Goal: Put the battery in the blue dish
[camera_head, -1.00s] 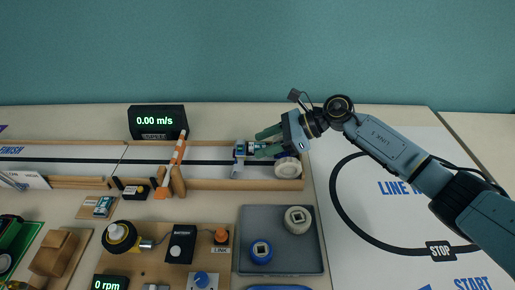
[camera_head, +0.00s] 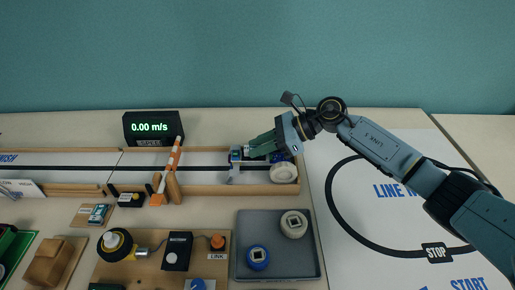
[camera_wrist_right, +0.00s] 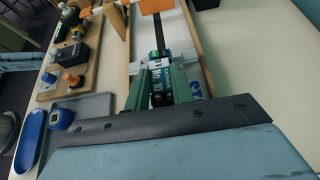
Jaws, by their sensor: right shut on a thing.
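My right gripper (camera_head: 254,150) is over the right end of the track, at a small wheeled car (camera_head: 235,165). In the right wrist view its green fingers (camera_wrist_right: 160,88) are shut on a dark battery with a teal end and pale lettering (camera_wrist_right: 156,72). The battery is at the car; I cannot tell if it is clear of it. The blue dish (camera_wrist_right: 33,128), an oval, shows at the left of the right wrist view and looks empty. It is out of the head view.
A striped barrier (camera_head: 170,165) crosses the track to the left. A speed display (camera_head: 152,127) stands behind. A white line-course mat (camera_head: 375,225) lies right.

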